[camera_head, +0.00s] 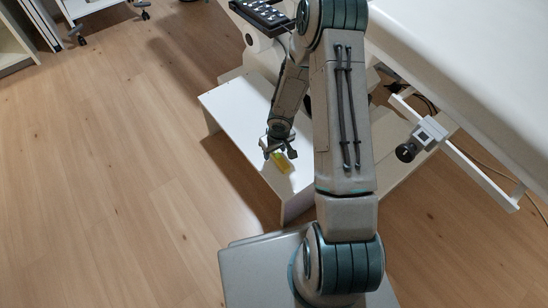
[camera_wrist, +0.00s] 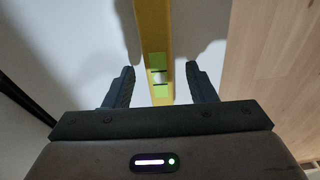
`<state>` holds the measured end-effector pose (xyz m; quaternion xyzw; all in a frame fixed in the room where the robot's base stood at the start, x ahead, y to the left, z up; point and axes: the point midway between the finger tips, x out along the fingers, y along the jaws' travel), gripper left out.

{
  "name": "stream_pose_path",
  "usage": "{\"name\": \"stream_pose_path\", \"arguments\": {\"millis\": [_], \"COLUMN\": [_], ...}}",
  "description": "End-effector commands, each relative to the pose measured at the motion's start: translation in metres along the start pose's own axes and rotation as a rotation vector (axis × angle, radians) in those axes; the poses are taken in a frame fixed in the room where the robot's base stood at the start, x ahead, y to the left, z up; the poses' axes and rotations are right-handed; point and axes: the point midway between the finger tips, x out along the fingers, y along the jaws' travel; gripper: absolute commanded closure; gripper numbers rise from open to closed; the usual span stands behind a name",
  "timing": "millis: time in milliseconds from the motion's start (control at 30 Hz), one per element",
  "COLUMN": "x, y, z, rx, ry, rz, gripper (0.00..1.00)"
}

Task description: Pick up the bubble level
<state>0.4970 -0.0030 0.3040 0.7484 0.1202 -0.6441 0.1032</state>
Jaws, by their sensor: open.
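The bubble level is a yellow bar. In the head view the bubble level (camera_head: 283,162) lies on a low white platform, partly hidden by my gripper (camera_head: 279,150). In the wrist view the bubble level (camera_wrist: 153,30) runs lengthwise between the two dark fingers of my gripper (camera_wrist: 160,84), with its green vial window around the height of the fingertips. The fingers are open, one on each side of the bar, with a gap on both sides. I cannot tell how far above the platform the fingertips are.
The white platform (camera_head: 237,108) has bare room left of the level. A couch with a white top (camera_head: 455,45) and a side rail with a dark knob (camera_head: 406,152) stand at the right. A dark keypad (camera_head: 262,15) is at the top. Wooden floor (camera_head: 110,170) is clear at the left.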

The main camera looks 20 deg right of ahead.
Motion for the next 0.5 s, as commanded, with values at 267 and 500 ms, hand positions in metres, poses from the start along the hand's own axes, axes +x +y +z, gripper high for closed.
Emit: {"name": "stream_pose_path", "arguments": {"millis": [267, 500], "x": [0.0063, 0.0062], "y": [0.0004, 0.0004], "z": [-0.0006, -0.0004], "rx": [-0.001, 0.000], "ry": [0.001, 0.001], "rz": [0.001, 0.001], "gripper": [0.49, 0.96]}}
